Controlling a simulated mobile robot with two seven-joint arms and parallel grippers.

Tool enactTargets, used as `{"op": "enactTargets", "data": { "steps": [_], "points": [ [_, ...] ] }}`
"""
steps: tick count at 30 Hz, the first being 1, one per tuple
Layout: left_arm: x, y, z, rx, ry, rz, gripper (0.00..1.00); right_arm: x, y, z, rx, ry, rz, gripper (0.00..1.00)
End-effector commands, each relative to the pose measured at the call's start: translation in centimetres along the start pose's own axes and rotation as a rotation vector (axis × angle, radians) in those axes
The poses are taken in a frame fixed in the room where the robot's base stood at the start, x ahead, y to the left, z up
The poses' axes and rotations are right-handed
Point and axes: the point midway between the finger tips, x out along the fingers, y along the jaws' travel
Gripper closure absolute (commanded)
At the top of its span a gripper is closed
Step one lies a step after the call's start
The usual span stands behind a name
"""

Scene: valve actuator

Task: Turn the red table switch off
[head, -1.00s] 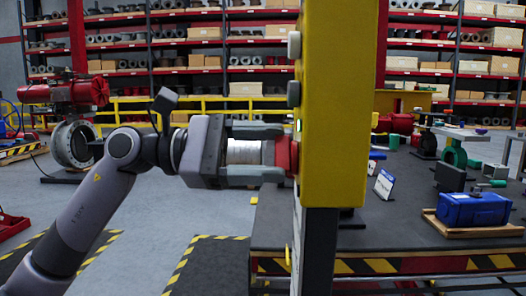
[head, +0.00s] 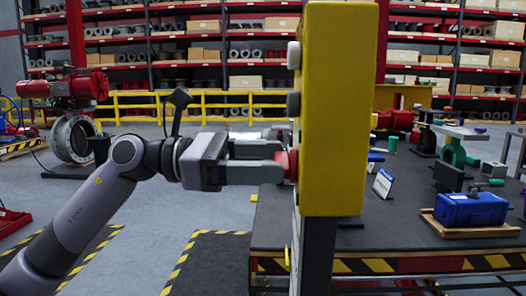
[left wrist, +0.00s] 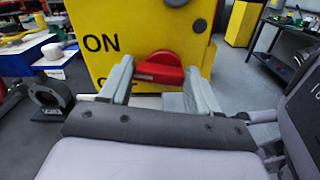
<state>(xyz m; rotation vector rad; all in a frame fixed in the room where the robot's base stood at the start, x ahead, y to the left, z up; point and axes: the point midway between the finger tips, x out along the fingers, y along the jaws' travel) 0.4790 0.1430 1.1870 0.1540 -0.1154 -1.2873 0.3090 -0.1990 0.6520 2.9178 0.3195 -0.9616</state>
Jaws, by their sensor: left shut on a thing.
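The red switch (head: 292,165) sticks out of the left side of a yellow control box (head: 336,110) on a post. In the left wrist view the red switch (left wrist: 160,70) has a round base and a bar-shaped handle lying nearly level. Black "ON" lettering (left wrist: 101,43) is above and left of it; a lower label is mostly hidden by my fingers. My left gripper (head: 281,163) reaches the switch from the left. In the wrist view its fingers (left wrist: 159,76) are on both ends of the handle, shut on it. My right gripper is not in view.
Two grey buttons (head: 293,104) sit above the switch on the same face. A yellow railing (head: 215,104) and shelves are behind.

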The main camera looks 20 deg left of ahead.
Motion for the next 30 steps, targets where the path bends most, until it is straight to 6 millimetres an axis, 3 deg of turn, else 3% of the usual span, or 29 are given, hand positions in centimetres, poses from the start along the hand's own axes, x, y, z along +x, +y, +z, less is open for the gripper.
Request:
{"op": "enactTargets", "data": {
  "steps": [18,30],
  "points": [
    [0.0,0.3,-0.1,-0.58,0.0,0.001,0.69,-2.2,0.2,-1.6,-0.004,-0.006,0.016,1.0],
    [0.0,0.3,-0.4,-0.825,0.0,0.001,0.69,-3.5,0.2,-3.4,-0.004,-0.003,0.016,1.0]
  ]
}}
